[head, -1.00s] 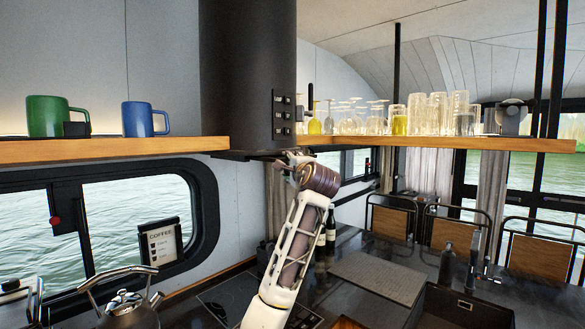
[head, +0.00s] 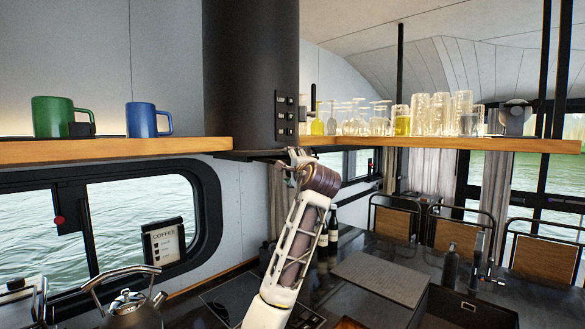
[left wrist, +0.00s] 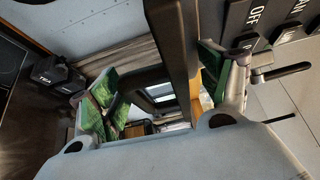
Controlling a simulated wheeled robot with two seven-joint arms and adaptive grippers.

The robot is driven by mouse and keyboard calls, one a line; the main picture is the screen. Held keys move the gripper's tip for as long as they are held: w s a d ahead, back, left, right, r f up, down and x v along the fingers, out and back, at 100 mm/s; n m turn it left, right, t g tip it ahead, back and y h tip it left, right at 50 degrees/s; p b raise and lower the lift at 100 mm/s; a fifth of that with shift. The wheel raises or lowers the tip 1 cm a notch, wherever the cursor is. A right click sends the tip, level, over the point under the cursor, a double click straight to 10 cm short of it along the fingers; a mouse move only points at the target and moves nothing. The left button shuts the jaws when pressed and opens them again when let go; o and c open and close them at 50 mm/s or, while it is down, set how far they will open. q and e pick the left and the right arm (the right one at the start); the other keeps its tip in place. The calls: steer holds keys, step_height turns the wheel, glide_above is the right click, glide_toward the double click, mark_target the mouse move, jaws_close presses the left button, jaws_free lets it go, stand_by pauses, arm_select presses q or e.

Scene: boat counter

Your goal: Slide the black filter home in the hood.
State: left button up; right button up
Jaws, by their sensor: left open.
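The hood (head: 250,75) is a dark upright cylinder with a switch panel on its right side. A thin dark edge (head: 262,156) shows under its bottom, which looks like the black filter. My left gripper (head: 294,160) is just below the hood's lower right side, by that edge. In the left wrist view, my open left gripper (left wrist: 165,92) has its green-padded fingers apart, with a black bar (left wrist: 175,50) passing between them. I cannot tell whether that bar is the filter or the hood's rim, nor how far in the filter sits. My right gripper is not in view.
A wooden shelf (head: 110,150) runs beside the hood, with a green mug (head: 55,117), a blue mug (head: 146,120) and several glasses (head: 430,115). Below are a kettle (head: 128,308), a coffee sign (head: 163,243) and bottles (head: 333,226). Hood buttons (left wrist: 250,15) are close to the right finger.

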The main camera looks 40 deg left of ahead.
arm_select(q)
steer(key=shift+d, duration=0.1)
steer(key=v, duration=1.1)
steer(key=shift+s+d, duration=0.25)
steer(key=shift+s, duration=0.05)
steer(key=shift+c, duration=0.2)
